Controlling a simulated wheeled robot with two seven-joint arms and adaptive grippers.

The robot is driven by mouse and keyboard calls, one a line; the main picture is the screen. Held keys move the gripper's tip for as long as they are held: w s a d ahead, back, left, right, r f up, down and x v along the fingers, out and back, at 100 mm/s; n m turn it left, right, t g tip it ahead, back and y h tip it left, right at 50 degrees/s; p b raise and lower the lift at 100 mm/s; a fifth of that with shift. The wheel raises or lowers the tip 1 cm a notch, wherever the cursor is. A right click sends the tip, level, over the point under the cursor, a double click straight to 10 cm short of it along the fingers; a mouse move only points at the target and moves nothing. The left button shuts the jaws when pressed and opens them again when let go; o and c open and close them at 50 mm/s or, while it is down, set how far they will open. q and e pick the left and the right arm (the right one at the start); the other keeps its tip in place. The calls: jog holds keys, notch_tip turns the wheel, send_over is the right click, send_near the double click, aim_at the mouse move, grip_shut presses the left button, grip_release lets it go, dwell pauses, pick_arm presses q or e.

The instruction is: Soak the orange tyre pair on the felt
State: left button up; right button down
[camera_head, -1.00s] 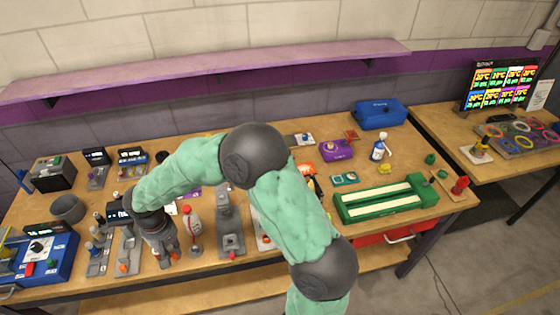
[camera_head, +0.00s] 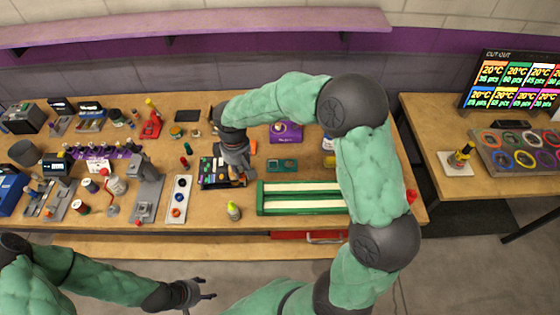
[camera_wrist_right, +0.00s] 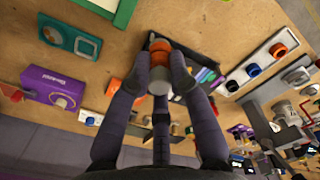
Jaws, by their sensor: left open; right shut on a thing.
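My right gripper (camera_head: 236,168) is over the middle of the bench, left of and behind the green tray. In the right wrist view it (camera_wrist_right: 158,75) is shut on the orange tyre pair (camera_wrist_right: 159,60), an orange piece with a pale grey cylindrical part. The tyre pair is hidden by the gripper in the head view. The felt appears to be the two long white strips (camera_head: 303,205) in the green tray (camera_head: 260,198); a corner of the green tray (camera_wrist_right: 124,12) shows at the top of the wrist view. My left gripper (camera_head: 196,293) is open and empty in front of the bench.
A dark tray of coloured pieces (camera_head: 208,174) lies under the right gripper. A teal device (camera_head: 282,165) and purple box (camera_head: 287,132) lie behind the tray.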

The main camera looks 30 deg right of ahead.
notch_tip(320, 180, up, 4)
jog(key=w+d+n+p, duration=0.1)
jog(key=w+n+p, duration=0.2)
jog(key=n, duration=0.7)
jog(key=d+f, duration=0.3)
jog(key=d, duration=0.1)
jog(key=w+d+f+b, duration=0.1)
jog(key=d+f, duration=0.2)
jog(key=d, duration=0.1)
jog(key=d+f+b, duration=0.1)
jog(key=d+f, duration=0.2)
jog(key=d, duration=0.2)
jog(key=shift+w+f, duration=0.15)
jog(key=shift+w, duration=0.2)
jog(key=shift+d+f, duration=0.1)
jog(key=shift+f, duration=0.1)
jog(key=shift+d+f+b, duration=0.2)
jog(key=shift+f+b, duration=0.15)
jog(key=shift+f, duration=1.35)
jog(key=shift+f, duration=0.1)
